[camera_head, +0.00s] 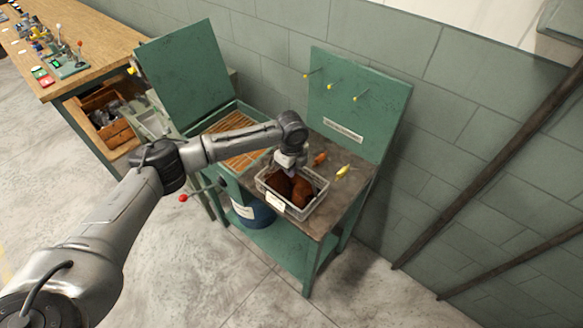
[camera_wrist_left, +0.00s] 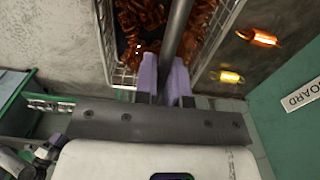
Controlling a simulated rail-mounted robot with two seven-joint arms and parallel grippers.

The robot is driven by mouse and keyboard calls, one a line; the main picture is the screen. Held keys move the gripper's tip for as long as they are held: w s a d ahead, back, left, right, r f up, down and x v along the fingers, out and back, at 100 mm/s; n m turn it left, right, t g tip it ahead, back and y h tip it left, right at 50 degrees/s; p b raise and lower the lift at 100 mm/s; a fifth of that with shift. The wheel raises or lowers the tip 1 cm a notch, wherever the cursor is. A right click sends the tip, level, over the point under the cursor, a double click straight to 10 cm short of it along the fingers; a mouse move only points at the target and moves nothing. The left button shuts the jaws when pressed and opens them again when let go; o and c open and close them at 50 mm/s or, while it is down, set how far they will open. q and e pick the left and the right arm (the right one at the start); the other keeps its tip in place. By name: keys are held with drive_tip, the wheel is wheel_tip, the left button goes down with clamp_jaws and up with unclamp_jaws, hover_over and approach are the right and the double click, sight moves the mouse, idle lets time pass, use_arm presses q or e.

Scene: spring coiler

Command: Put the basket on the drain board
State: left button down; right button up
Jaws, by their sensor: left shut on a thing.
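The basket (camera_head: 308,210) is a pale wire-mesh box with a white tag, holding reddish-brown coils. In the head view it is over the dark top below the green back panel; I cannot tell whether it touches that top. The wrist view shows its mesh side (camera_wrist_left: 125,72). My left gripper (camera_head: 290,168) is at the basket's back edge. In the wrist view its purple fingers (camera_wrist_left: 166,85) are closed around a dark bar that runs over the basket, apparently its handle. A sign (camera_wrist_left: 302,95) ending in "BOARD" is on the green panel, so the dark top (camera_head: 352,186) appears to be the drain board. My right gripper is out of view.
Orange (camera_head: 320,158) and yellow (camera_head: 343,171) small items lie on the dark top, right of the gripper. A green tank with wooden slats (camera_head: 243,160) and a raised lid (camera_head: 188,72) stands to the left. Yellow pegs stick out of the back panel (camera_head: 360,110).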

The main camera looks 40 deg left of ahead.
use_arm(q)
drive_tip(key=c, duration=1.7)
unclamp_jaws()
drive_tip(key=shift+f, duration=0.1)
drive_tip(key=o, duration=0.5)
wheel_tip(320, 180, up, 12)
drive_tip(key=p, duration=0.1)
drive_tip(key=s+d+f+n+t+h, duration=0.2)
drive_tip(key=s+d+f+n, duration=0.1)
drive_tip(key=s+d+f, duration=1.35)
drive_tip(key=s+a+f+n+t+y, duration=0.1)
drive_tip(key=s+n, duration=1.1)
drive_tip(key=s, duration=0.7)
drive_tip(key=shift+s+a+f+n+t+y, duration=0.15)
drive_tip(key=shift+a+f+n+t+y, duration=0.15)
drive_tip(key=shift+f+n+y, duration=0.1)
